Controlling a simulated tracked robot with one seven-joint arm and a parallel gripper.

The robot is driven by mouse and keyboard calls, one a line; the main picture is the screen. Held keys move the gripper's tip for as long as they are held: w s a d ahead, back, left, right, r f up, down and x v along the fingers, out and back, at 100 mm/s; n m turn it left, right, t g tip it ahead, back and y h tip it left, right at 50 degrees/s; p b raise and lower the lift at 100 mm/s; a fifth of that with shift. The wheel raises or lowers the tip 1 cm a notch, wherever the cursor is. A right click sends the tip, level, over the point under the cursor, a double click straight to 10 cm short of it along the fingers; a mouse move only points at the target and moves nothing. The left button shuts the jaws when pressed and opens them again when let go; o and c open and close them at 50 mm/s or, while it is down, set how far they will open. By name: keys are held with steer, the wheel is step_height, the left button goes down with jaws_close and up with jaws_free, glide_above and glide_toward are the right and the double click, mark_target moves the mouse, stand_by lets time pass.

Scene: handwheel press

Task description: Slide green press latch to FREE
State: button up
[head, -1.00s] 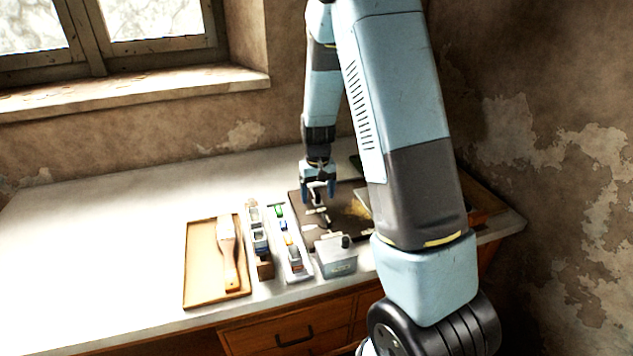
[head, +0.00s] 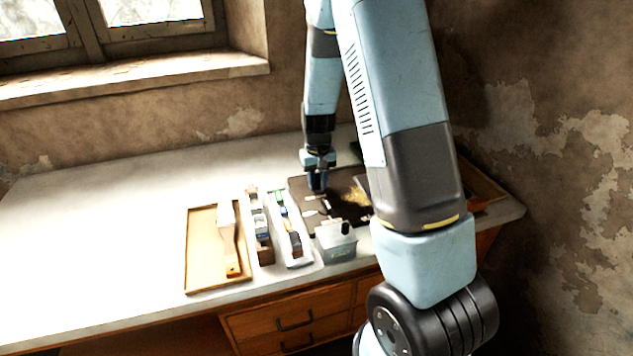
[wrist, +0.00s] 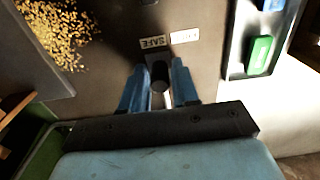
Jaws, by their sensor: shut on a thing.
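My gripper (wrist: 157,78) shows in the wrist view with its two blue fingers on either side of a small dark latch-like piece (wrist: 156,66). It is shut on this piece, which looks dark, not green. In the head view my gripper (head: 317,184) is low over the dark press plate (head: 299,185) at the back of the bench. The fingers hide most of the held piece there.
A white tray (head: 301,263) holds a green block (wrist: 260,55) and other small blocks. Left of it are another block row (head: 262,240) and a wooden tray (head: 203,275) with a brush (head: 229,240). A grey box (head: 337,248) stands in front. The bench's left is clear.

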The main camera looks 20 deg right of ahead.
mark_target(308, 192)
steer(key=shift+c, duration=0.6)
steer(key=shift+a, duration=1.5)
steer(key=o, duration=1.3)
steer(key=shift+r, duration=4)
